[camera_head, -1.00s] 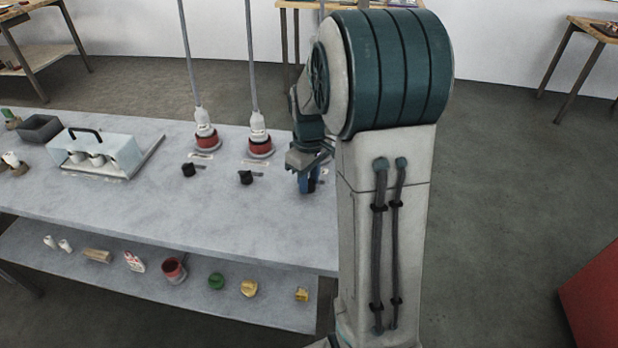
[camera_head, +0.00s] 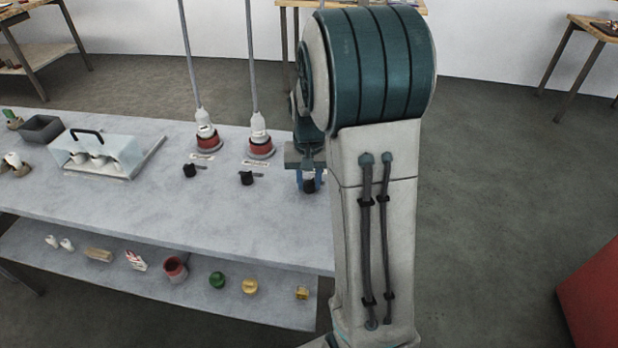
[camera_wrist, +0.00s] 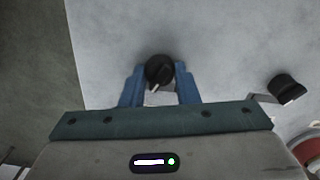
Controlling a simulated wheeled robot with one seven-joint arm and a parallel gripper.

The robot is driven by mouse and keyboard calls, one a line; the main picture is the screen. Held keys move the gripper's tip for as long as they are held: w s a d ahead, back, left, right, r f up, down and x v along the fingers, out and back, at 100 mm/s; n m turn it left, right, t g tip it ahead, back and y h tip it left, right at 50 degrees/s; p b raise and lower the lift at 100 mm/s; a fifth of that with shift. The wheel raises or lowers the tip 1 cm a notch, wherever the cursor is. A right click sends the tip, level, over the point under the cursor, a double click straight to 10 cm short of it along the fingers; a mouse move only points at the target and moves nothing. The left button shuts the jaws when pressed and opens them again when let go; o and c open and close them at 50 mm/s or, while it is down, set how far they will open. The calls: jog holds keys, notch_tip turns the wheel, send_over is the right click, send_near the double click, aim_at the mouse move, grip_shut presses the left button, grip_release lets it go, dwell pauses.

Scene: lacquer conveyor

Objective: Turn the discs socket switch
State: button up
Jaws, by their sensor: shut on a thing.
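My gripper (camera_head: 310,184) has its blue fingers around a black switch knob (camera_head: 309,187) on the grey table, the rightmost of three. In the wrist view the round black knob (camera_wrist: 158,70) sits between the two blue fingers, and my gripper (camera_wrist: 160,82) is shut on it. Two similar black switches, a middle one (camera_head: 246,178) and a left one (camera_head: 190,170), stand in front of red-based sockets with pale labels. The label text is too small to read, and my arm hides the area behind the held knob.
The middle socket (camera_head: 260,148) and left socket (camera_head: 208,140) have cables rising from them. A clear-covered box with a black handle (camera_head: 92,150) and a dark tray (camera_head: 40,128) stand at left. The lower shelf (camera_head: 120,276) holds several small items. The table's front middle is clear.

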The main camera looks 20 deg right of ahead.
aim_at(309, 181)
jog(key=shift+m, duration=0.6)
jog(key=o, duration=1)
notch_tip(309, 181, up, 14)
jog(key=shift+f+p, duration=0.1)
jog(key=shift+p, duration=0.5)
jog(key=shift+s, duration=0.1)
